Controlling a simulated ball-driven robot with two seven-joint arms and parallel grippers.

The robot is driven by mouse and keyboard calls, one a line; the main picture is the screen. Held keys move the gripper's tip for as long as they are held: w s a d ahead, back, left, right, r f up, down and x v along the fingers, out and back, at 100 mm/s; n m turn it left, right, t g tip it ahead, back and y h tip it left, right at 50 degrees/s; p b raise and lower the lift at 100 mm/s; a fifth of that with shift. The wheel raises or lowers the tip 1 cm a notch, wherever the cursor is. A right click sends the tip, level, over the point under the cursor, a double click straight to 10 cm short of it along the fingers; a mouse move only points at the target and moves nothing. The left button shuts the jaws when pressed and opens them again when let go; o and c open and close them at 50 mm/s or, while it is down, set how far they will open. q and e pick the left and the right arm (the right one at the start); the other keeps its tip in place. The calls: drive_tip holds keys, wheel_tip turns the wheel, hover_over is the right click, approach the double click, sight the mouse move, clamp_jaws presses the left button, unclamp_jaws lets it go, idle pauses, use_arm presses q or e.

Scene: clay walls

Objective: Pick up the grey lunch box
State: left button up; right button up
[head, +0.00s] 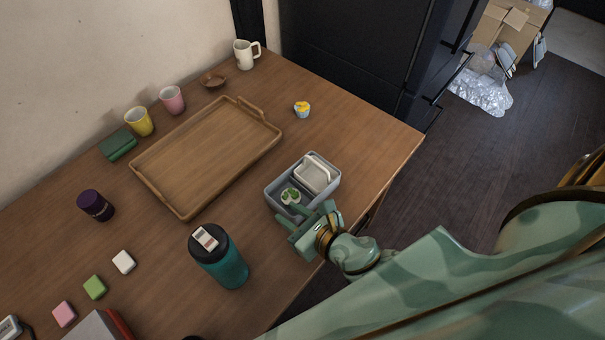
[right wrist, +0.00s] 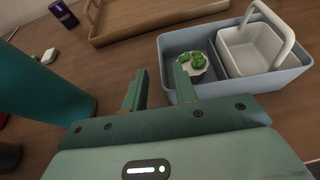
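The grey lunch box (head: 327,195) is an open blue-grey rectangular box near the table's right edge. It holds a small white basket (head: 315,174) with a raised handle and a white cup with green pieces (head: 290,196). In the right wrist view the lunch box (right wrist: 225,88) fills the upper right. My right gripper (head: 288,212) is open, with its fingers at the box's near left corner. In the right wrist view, one finger of the right gripper (right wrist: 160,78) overlaps that corner and the other is outside it. I cannot tell whether they touch. My left gripper is not in view.
A teal bottle (head: 222,271) stands left of the gripper. A wooden tray (head: 207,157) lies behind, with cups along the wall. A small yellow-topped cup (head: 302,109) stands beyond the box. The table (head: 365,140) is clear to the box's right.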

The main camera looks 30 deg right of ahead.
sight(278, 206)
drive_tip(key=b+x, duration=0.1)
drive_tip(key=x, duration=0.4)
drive_tip(key=shift+w+b, duration=0.15)
drive_tip(key=shift+b, duration=0.2)
clamp_jaws()
